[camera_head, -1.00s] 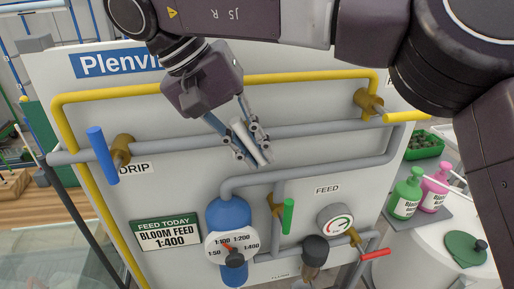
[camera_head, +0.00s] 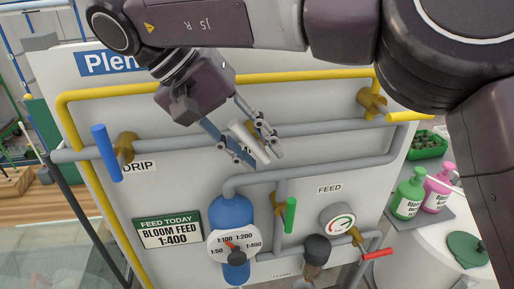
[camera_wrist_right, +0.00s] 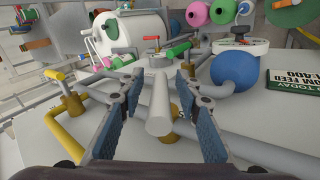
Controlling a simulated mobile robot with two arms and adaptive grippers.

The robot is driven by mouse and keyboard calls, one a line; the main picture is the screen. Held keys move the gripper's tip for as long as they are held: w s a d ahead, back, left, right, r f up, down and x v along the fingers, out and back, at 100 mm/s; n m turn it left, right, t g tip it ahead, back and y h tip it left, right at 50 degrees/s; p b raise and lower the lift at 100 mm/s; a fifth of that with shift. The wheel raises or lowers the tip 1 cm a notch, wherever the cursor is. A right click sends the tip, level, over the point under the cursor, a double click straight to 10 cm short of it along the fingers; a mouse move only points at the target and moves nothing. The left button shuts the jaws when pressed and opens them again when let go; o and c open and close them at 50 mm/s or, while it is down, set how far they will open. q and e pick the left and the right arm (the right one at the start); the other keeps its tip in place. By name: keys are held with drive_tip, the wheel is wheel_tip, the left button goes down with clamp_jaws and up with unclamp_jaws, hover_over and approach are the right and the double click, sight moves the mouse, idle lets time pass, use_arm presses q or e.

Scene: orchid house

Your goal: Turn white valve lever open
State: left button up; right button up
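The white valve lever (camera_head: 250,141) is on the upper grey pipe, on the middle of the panel. In the head view it slants down to the right. My right gripper (camera_head: 254,146) reaches down over it with one finger on each side. In the right wrist view the lever (camera_wrist_right: 160,105) points toward the camera between the blue-padded fingers of the gripper (camera_wrist_right: 158,100). Narrow gaps show on both sides, so the fingers are open around it and not pressed on it. The lever's valve body is mostly hidden. My left gripper is not in view.
Other levers are near: blue (camera_head: 106,152) at left, yellow (camera_head: 410,117) at right, green (camera_head: 290,214) and red (camera_head: 377,253) below. The yellow pipe (camera_head: 290,78) runs above the gripper. Green (camera_head: 408,195) and pink (camera_head: 437,188) bottles stand at right.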

idle(0.4)
drive_tip(key=shift+y, duration=0.4)
